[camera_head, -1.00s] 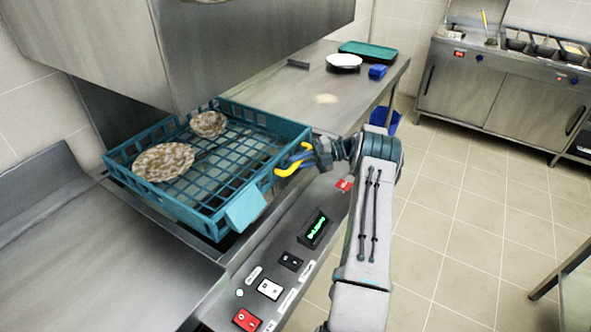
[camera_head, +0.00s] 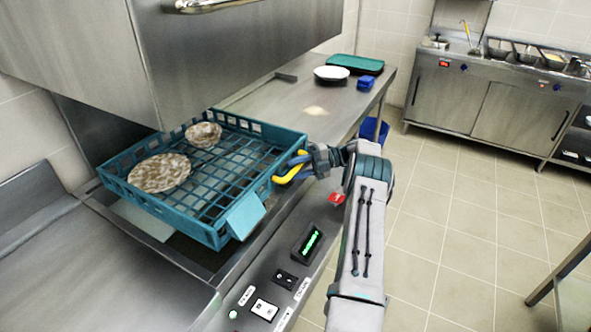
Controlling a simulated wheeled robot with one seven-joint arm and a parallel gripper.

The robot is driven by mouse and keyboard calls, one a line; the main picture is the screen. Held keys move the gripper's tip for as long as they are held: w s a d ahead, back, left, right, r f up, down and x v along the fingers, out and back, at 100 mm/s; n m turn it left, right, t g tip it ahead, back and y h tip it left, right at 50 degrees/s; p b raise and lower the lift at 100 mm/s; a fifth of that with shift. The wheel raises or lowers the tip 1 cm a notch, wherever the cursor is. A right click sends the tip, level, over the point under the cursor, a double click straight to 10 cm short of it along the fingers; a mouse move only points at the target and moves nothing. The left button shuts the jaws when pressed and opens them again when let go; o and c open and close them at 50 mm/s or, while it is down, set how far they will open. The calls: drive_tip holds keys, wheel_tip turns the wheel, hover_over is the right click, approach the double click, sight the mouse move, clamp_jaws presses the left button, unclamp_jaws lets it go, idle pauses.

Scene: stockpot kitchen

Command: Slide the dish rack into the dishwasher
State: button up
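The teal dish rack (camera_head: 225,212) sits at the dishwasher opening, partly below the raised steel hood (camera_head: 205,60). Two stained, dirty dishes lie in it: a larger plate (camera_head: 158,173) and a smaller bowl-like dish (camera_head: 203,135). A flat light-blue piece (camera_head: 245,215) sits at the rack's near right side. My gripper (camera_head: 288,172) is at the rack's right wall, with a yellow fingertip showing beside the rim. The other fingertip is not clear, so I cannot tell whether it grips the wall.
A control panel (camera_head: 275,285) lies in front of the rack. Steel counter is at left (camera_head: 100,265); the right counter (camera_head: 320,95) holds a white plate (camera_head: 331,73), a green tray (camera_head: 356,63) and a blue item (camera_head: 363,82). Tiled floor (camera_head: 450,220) is open at right.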

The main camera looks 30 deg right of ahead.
drive_tip(key=b+v, duration=0.2)
drive_tip(key=v, duration=0.5)
drive_tip(key=shift+d, duration=0.25)
idle(0.3)
drive_tip(key=shift+s, duration=0.1)
drive_tip(key=shift+a, duration=0.1)
idle(0.5)
